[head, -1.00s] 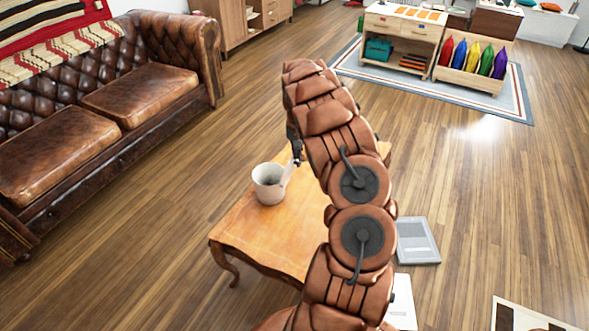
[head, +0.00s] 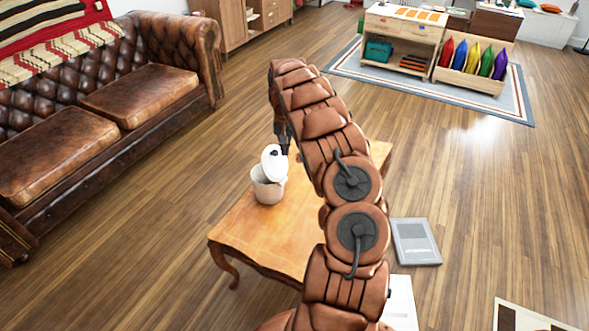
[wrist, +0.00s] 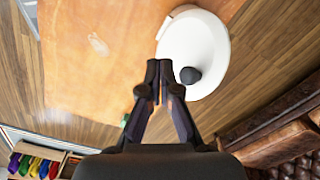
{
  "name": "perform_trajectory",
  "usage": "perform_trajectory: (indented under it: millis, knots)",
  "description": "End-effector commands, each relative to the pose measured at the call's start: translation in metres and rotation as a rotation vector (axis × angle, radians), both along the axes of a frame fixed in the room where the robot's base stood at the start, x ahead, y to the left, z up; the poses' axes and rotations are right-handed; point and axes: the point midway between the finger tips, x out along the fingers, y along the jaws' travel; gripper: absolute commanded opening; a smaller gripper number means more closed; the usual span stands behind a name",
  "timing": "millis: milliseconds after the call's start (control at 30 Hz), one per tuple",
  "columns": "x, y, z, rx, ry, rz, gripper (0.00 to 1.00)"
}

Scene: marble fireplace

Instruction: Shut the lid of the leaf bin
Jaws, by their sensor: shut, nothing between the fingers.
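The leaf bin (head: 267,192) is a small pale pot on the wooden table. Its round white lid (head: 271,165) with a dark knob stands tilted up, partly open, above the rim. In the wrist view the lid (wrist: 205,45) shows as a white disc with its black knob, and it hides most or all of the bin body. My gripper (head: 285,148) is beside the lid, on its right in the head view. In the wrist view my gripper (wrist: 160,72) has its fingertips together at the lid's edge, with nothing between them. Whether they touch the lid I cannot tell.
The wooden table (head: 245,235) has bare top around the bin. A brown leather sofa (head: 120,100) stands to the left. A grey flat object (head: 416,241) lies right of the table. A shelf unit (head: 402,40) and a crate of coloured cushions (head: 470,75) stand on a rug behind.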

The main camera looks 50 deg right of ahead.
Motion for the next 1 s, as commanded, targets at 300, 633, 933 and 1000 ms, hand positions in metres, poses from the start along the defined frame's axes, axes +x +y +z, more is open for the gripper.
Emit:
perform_trajectory:
  millis: [300,633,933,1000]
  knots:
    - [0.017,0.004,0.001,-0.001,-0.004,0.002,0.00]
    - [0.024,0.006,0.002,-0.002,-0.001,0.000,0.00]
    - [0.024,0.006,0.003,-0.003,-0.001,0.000,0.00]
    - [0.024,0.006,0.005,-0.003,-0.001,0.000,0.00]
